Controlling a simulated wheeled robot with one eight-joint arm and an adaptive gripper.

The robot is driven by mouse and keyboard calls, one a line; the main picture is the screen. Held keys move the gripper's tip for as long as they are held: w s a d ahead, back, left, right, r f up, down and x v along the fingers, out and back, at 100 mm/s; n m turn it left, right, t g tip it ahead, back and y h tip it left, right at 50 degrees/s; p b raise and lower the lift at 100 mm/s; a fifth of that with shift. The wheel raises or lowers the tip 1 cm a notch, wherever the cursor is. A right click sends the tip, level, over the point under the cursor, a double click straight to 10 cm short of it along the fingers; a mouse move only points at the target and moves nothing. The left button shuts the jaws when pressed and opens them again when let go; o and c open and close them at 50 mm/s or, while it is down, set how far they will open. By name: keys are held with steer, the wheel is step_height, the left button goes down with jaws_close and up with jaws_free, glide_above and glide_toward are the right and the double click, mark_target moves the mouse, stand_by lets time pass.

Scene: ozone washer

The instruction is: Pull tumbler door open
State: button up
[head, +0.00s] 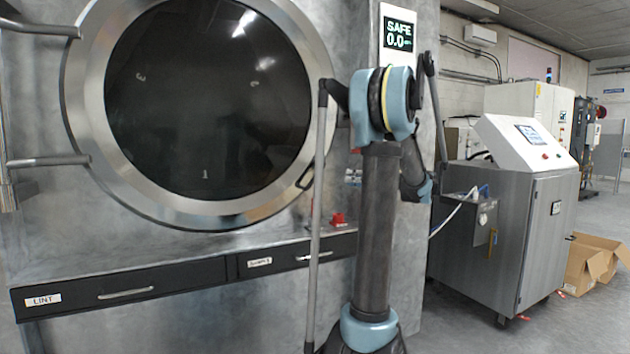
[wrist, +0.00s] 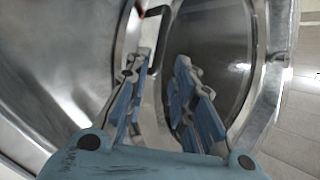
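The tumbler door (head: 97,150) is a large round steel ring with dark glass, at the left of the head view. It looks closed against the washer front. A small handle (head: 305,178) is on its right rim. In the wrist view, the door's ring and dark glass (wrist: 232,55) fill the right side. The dark bent handle (wrist: 152,12) shows at the top, just beyond the fingertips. My gripper (wrist: 163,64) has its two blue fingers apart, with a gap between them and nothing clearly held. My gripper's fingers are not visible in the head view.
Two hinge bars (head: 45,161) are at the door's left. Dark drawers (head: 125,288) run below the door, with a red knob (head: 338,219) above them. A display (head: 399,35) reads SAFE. A grey console (head: 500,235) and open cardboard boxes (head: 590,262) stand at the right.

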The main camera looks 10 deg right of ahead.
mark_target(315, 180)
steer(key=x, duration=1.5)
steer(key=shift+a, duration=0.1)
jaws_close()
